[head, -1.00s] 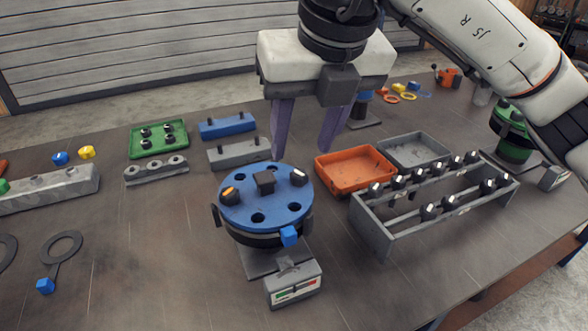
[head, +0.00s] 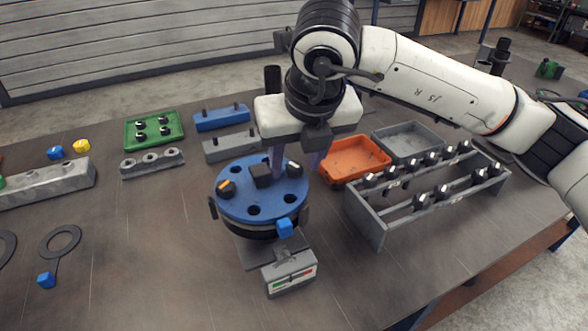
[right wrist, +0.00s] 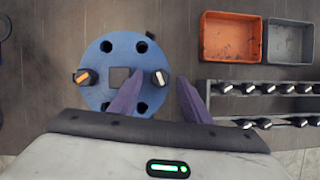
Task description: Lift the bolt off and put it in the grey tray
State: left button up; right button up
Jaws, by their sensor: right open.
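A blue round flange (head: 238,206) stands on a dark base, with open holes and a dark square block in its middle. A white-marked bolt (head: 295,170) stands at its right side, and an orange-marked bolt (head: 227,189) at its left; the right wrist view shows the white-marked bolt (right wrist: 160,78) and orange-marked bolt (right wrist: 83,77) too. My right gripper (head: 297,170) is open over the flange's right side, its purple fingers either side of the white-marked bolt, with no visible grip. The grey tray (head: 437,147) is empty, beside the orange tray. My left gripper is out of view.
The orange tray (head: 375,174) lies between flange and grey tray. A grey rack (head: 370,228) with several bolts stands at the right. A box with a red-green gauge (head: 291,279) is in front of the flange. A green tray (head: 135,139) holds several bolts at the back left.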

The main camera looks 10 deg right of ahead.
grip_shut()
jog(key=shift+r, duration=0.1)
notch_tip(320, 180, up, 10)
jog(key=shift+b, duration=0.35)
dwell(0.5)
notch_tip(320, 180, up, 5)
jog(key=p, duration=0.3)
send_over(296, 169)
dwell(0.4)
